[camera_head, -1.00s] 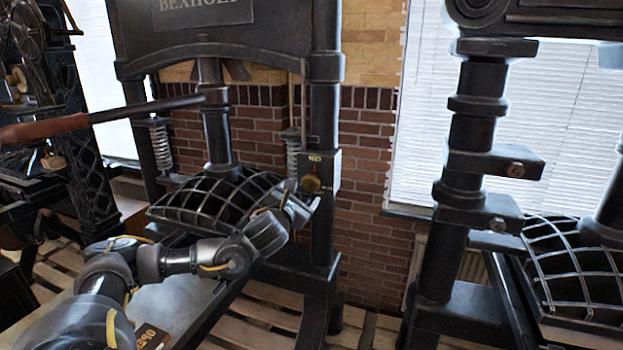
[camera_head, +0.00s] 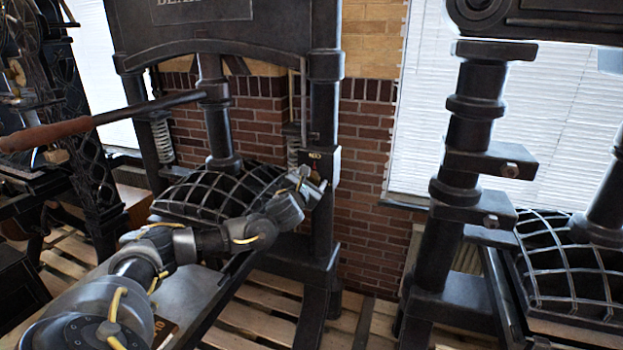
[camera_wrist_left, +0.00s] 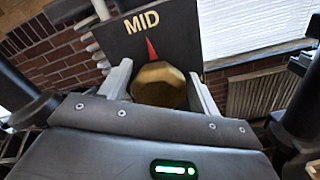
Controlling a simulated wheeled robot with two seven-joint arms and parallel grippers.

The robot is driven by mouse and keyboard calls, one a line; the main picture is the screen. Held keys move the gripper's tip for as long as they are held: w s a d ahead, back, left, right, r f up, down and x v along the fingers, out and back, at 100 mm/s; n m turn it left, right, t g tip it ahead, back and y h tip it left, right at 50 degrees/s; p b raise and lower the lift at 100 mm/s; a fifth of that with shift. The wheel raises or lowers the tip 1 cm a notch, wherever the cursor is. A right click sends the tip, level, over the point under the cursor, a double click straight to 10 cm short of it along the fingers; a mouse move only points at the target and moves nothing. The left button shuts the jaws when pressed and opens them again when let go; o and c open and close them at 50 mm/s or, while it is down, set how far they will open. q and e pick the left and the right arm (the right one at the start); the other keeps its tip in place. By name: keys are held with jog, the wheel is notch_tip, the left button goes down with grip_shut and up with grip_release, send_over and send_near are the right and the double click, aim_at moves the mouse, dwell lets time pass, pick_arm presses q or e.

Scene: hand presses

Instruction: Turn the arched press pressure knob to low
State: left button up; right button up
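The arched press (camera_head: 228,45) stands left of centre in the head view. Its pressure knob (camera_wrist_left: 160,84) is brass and faceted, on a dark plate (camera_wrist_left: 135,42) on the right post. A red pointer (camera_wrist_left: 152,48) above the knob points up toward the word MID. My left gripper (camera_head: 306,182) is at the knob and hides most of it in the head view. In the left wrist view its two fingers (camera_wrist_left: 160,78) are apart, one on each side of the knob. Whether they touch it I cannot tell. My right gripper is not in view.
A long lever (camera_head: 110,120) with a wooden handle crosses at left. The press's curved ribbed grid (camera_head: 215,195) lies under my left arm. Another press (camera_head: 470,150) stands at right. A brick wall (camera_head: 365,190) and window blinds (camera_head: 500,130) are behind.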

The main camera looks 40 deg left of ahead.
pick_arm(q)
jog(key=c, duration=0.7)
jog(key=shift+o, duration=0.2)
